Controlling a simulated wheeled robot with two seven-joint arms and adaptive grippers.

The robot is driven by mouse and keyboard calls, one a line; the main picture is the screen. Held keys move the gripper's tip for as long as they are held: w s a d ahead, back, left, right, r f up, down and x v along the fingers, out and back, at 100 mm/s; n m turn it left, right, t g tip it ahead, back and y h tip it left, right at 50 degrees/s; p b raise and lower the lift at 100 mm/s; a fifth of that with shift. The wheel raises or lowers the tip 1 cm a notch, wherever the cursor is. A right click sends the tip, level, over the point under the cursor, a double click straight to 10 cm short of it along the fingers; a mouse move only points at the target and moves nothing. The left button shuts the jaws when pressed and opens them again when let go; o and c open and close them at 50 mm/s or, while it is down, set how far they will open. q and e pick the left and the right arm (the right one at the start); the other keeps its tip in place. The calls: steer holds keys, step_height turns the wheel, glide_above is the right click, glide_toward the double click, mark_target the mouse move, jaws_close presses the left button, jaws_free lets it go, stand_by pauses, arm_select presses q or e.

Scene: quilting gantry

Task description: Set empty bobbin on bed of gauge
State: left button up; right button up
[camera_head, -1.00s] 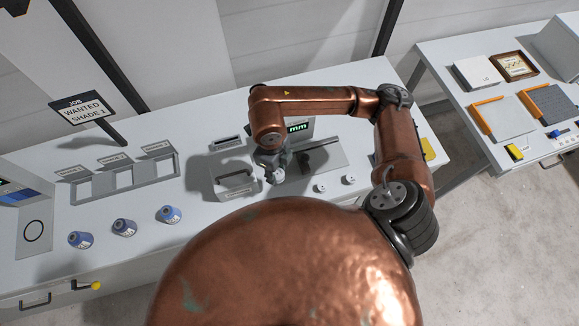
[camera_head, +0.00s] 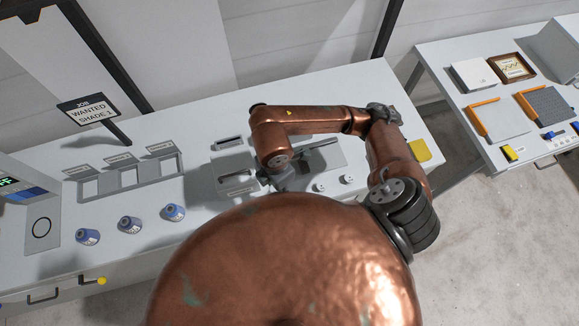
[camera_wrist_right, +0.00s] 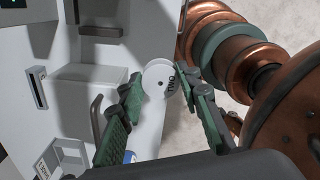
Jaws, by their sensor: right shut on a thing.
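A white round bobbin (camera_wrist_right: 158,78) with dark lettering sits between the green fingertips of my right gripper (camera_wrist_right: 168,92), which is shut on it. In the head view this gripper (camera_head: 290,183) is largely hidden behind my copper arm, beside the gauge. The gauge's grey bed plate (camera_head: 328,158) shows partly past the arm; its display is hidden there. My left gripper is not in view.
Two white bobbins (camera_head: 320,187) (camera_head: 348,180) stand on the table right of the gripper.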

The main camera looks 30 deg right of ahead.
steer(key=shift+w+d+f, duration=0.1)
steer(key=shift+w+d, duration=0.1)
steer(key=w+d+f, duration=0.8)
steer(key=shift+w+d, duration=0.15)
steer(key=shift+d, duration=0.2)
steer(key=shift+w+d+f, duration=0.35)
steer(key=shift+w+f, duration=0.05)
steer(key=shift+f, duration=0.3)
step_height(320, 180, down, 3)
steer(key=shift+d+f+p, duration=0.1)
steer(key=shift+d+p, duration=0.05)
steer(key=shift+p, duration=0.35)
steer(key=shift+w+f, duration=0.1)
steer(key=shift+f, duration=0.1)
steer(key=o, duration=0.8)
